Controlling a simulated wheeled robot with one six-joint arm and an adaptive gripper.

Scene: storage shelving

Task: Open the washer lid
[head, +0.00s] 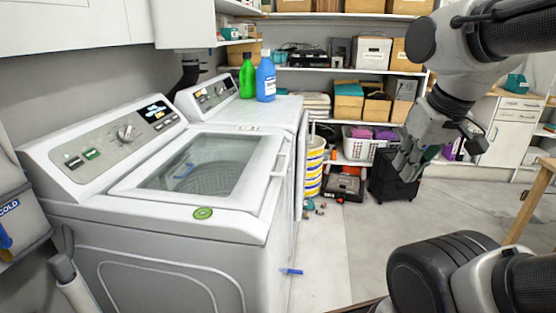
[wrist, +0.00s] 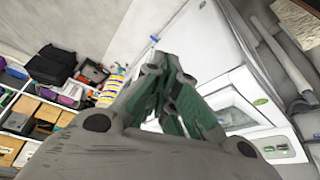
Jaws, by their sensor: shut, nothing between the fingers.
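The white washer (head: 180,260) stands at the left in the head view, with its control panel at the back. Its glass-topped lid (head: 128,190) lies closed on top, and a handle (head: 281,163) sits on the lid's right edge. The washer also shows at the right in the wrist view (wrist: 210,45), tilted and partly hidden by my gripper. My gripper (head: 400,172) hangs in the air to the right of the washer, well apart from the lid. Its fingers (wrist: 165,62) are shut and hold nothing.
A green bottle (head: 247,76) and a blue bottle (head: 266,78) stand on a second white machine behind. A striped bucket (head: 314,167), a black wheeled bin (head: 390,180) and loaded shelves (head: 345,68) stand at the back. A blue item (head: 291,271) lies on the floor beside the washer.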

